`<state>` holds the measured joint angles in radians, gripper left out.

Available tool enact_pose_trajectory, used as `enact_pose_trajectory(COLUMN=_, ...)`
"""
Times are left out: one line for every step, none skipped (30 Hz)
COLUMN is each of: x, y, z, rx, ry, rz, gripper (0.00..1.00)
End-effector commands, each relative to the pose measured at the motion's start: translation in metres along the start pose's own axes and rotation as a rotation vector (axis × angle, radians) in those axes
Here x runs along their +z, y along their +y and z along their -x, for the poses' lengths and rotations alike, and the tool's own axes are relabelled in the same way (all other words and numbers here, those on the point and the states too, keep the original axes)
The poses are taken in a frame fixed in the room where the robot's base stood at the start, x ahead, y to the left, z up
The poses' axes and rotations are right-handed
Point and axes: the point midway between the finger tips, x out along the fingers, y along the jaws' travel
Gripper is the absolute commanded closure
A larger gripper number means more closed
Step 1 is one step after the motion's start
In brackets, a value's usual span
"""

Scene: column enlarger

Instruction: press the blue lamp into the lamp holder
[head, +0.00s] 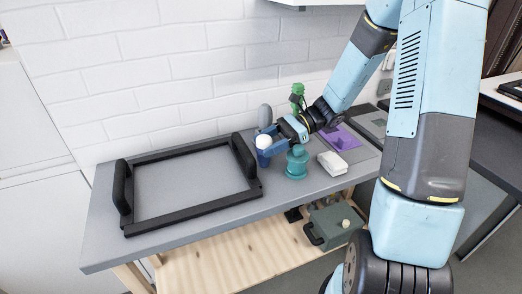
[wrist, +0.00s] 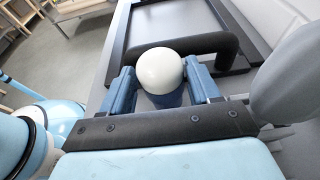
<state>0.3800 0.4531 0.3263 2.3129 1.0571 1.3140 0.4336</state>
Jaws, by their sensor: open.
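The blue lamp, with a white ball-shaped top (wrist: 160,70) and a blue body (wrist: 172,99), stands on the grey bench; its white top also shows in the head view (head: 263,142). My gripper (wrist: 161,74) is open, with one blue finger on each side of the lamp. In the head view my gripper (head: 267,140) reaches the lamp from the right. The lamp's lower end is hidden in the wrist view. I cannot tell for sure which thing is the lamp holder; a teal round piece with a knob (head: 297,164) stands just right of the lamp.
A black frame with raised ends (head: 190,215) fills the bench's left part. A grey rounded piece (head: 265,115) and a green piece (head: 297,92) stand behind my gripper. A white block (head: 332,163) and a purple piece (head: 342,138) lie to the right. White brick wall behind.

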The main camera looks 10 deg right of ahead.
Motion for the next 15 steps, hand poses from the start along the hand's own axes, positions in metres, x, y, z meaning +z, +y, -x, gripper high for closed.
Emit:
enact_pose_trajectory(x=0.0000, y=0.0006, z=-0.0067, rx=0.003, ry=-0.001, rz=0.000, gripper=0.39)
enact_pose_trajectory(x=0.0001, y=0.0006, z=-0.0095, rx=0.003, ry=-0.001, rz=0.000, gripper=0.39)
enact_pose_trajectory(x=0.0002, y=0.0005, z=-0.0122, rx=0.003, ry=-0.001, rz=0.000, gripper=0.39)
enact_pose_trajectory(x=0.0001, y=0.0004, z=-0.0133, rx=0.002, ry=-0.001, rz=0.000, gripper=0.39)
enact_pose_trajectory(x=0.0001, y=0.0002, z=-0.0139, rx=0.002, ry=0.000, rz=0.000, gripper=0.39)
enact_pose_trajectory(x=0.0000, y=0.0001, z=-0.0141, rx=0.001, ry=0.000, rz=0.000, gripper=0.39)
enact_pose_trajectory(x=0.0000, y=0.0001, z=-0.0139, rx=0.001, ry=0.000, rz=0.000, gripper=0.39)
enact_pose_trajectory(x=0.0000, y=0.0001, z=-0.0138, rx=0.001, ry=0.000, rz=0.000, gripper=0.39)
enact_pose_trajectory(x=0.0000, y=0.0001, z=-0.0138, rx=0.001, ry=0.000, rz=0.000, gripper=0.39)
enact_pose_trajectory(x=0.0000, y=0.0001, z=-0.0137, rx=0.001, ry=0.000, rz=0.000, gripper=0.39)
enact_pose_trajectory(x=0.0000, y=0.0001, z=-0.0137, rx=0.001, ry=0.000, rz=0.000, gripper=0.42)
enact_pose_trajectory(x=0.0000, y=0.0001, z=-0.0136, rx=0.001, ry=0.000, rz=0.000, gripper=0.45)
enact_pose_trajectory(x=0.0000, y=0.0001, z=-0.0136, rx=0.001, ry=0.000, rz=0.000, gripper=0.48)
enact_pose_trajectory(x=0.0000, y=0.0002, z=-0.0136, rx=0.001, ry=0.000, rz=0.000, gripper=0.51)
enact_pose_trajectory(x=0.0000, y=0.0002, z=-0.0136, rx=0.001, ry=0.000, rz=0.000, gripper=0.55)
